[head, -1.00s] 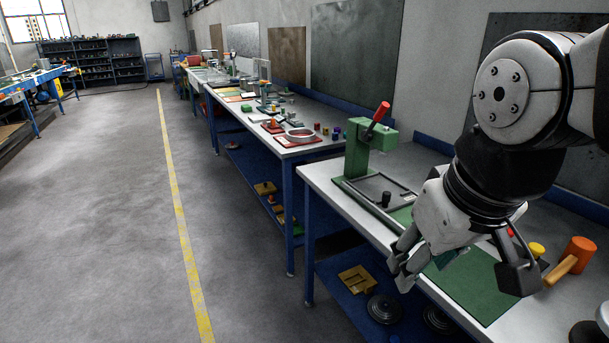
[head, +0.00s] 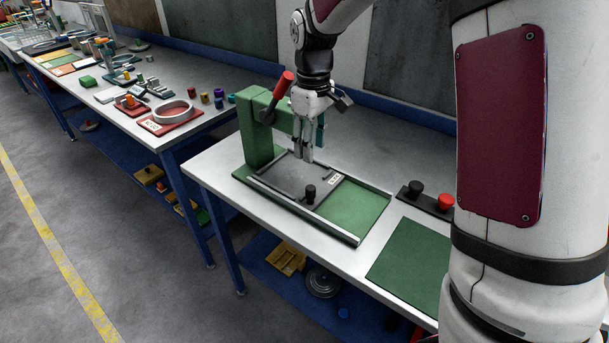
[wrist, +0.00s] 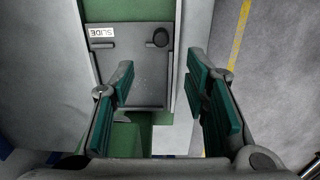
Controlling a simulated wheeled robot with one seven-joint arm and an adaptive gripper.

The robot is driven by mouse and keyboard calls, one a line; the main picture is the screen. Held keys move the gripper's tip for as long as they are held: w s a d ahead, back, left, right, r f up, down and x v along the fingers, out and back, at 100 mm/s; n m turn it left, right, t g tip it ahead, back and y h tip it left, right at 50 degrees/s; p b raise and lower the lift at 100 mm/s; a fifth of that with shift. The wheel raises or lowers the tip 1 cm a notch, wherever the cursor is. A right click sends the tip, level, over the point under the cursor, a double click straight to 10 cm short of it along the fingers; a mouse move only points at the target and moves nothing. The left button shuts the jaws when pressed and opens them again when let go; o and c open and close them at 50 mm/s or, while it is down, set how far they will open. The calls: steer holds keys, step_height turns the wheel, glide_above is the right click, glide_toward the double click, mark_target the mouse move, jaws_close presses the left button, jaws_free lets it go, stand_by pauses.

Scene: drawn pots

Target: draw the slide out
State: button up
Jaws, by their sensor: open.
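The slide (head: 297,173) is a grey plate with a white "SLIDE" label and a black upright knob (head: 310,193). It lies between the metal rails of a green base (head: 357,208), partly under the green press frame (head: 258,125). In the wrist view the slide (wrist: 132,75) carries the label (wrist: 101,32) and the knob (wrist: 160,37) near its upper edge. My gripper (head: 306,153) points down above the slide, next to the press head and apart from the knob. In the wrist view my gripper (wrist: 162,88) is open and empty, with the knob beyond its fingertips.
The press has a red-handled lever (head: 282,87) close to my wrist. A box with a black and a red button (head: 428,199) and a green mat (head: 412,254) lie to the right. The base's right part is bare green. Another bench (head: 110,108) stands to the left.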

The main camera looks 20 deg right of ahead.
mark_target(311, 187)
step_height(311, 187, down, 14)
steer(key=shift+r+p, duration=0.15)
steer(key=shift+p, duration=0.6)
steer(key=shift+c, duration=0.2)
jaws_close()
